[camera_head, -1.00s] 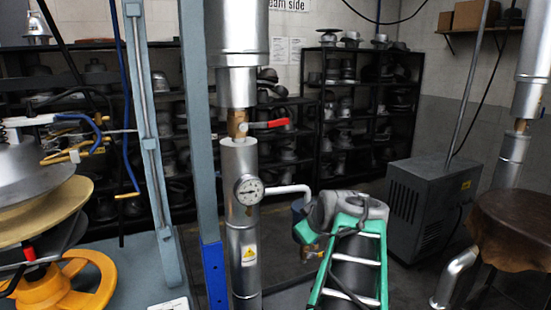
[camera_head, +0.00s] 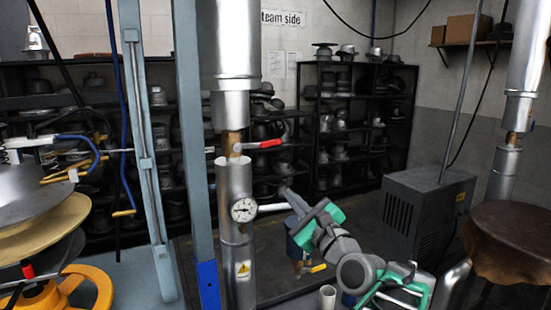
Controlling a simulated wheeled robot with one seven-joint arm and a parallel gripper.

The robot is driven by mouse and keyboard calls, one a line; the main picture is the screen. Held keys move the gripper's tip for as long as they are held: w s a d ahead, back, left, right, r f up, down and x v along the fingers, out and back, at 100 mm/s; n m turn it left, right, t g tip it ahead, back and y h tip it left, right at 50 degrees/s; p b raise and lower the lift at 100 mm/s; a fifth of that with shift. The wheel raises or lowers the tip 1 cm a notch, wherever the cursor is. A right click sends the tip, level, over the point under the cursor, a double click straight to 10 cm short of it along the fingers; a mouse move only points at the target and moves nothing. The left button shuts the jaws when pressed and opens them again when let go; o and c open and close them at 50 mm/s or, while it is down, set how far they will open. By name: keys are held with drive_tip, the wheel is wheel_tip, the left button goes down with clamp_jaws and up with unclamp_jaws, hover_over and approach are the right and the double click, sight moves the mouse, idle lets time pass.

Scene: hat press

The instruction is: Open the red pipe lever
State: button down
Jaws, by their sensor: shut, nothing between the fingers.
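The red pipe lever (camera_head: 262,144) sticks out to the right, roughly level, from a brass valve (camera_head: 234,147) on the upright silver pipe (camera_head: 235,185). It stands crosswise to that pipe. My gripper (camera_head: 284,189) is at the end of my grey and green arm, below and slightly right of the lever and apart from it. It points up and left, is small in the picture, and looks shut and empty. The lever is unobstructed.
A pressure gauge (camera_head: 244,209) and a pale side pipe (camera_head: 272,207) lie close to my gripper. A yellow-handled valve (camera_head: 312,268) is lower down. A blue-grey post (camera_head: 193,130) stands left of the pipe. Hat-block shelves (camera_head: 361,125) are behind; a grey cabinet (camera_head: 425,210) stands right.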

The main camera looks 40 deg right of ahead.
sight(262, 144)
drive_tip(key=w+d+r+m+p, duration=0.2)
drive_tip(key=w+r+m+p, duration=0.2)
drive_tip(key=w+r+m, duration=0.3)
drive_tip(key=shift+w+d+r+h+p, duration=0.3)
drive_tip(key=shift+w+d+r+h, duration=0.1)
drive_tip(key=shift+w, duration=0.75)
drive_tip(key=shift+s+a, duration=0.1)
drive_tip(key=shift+a, duration=0.1)
drive_tip(key=shift+t, duration=0.3)
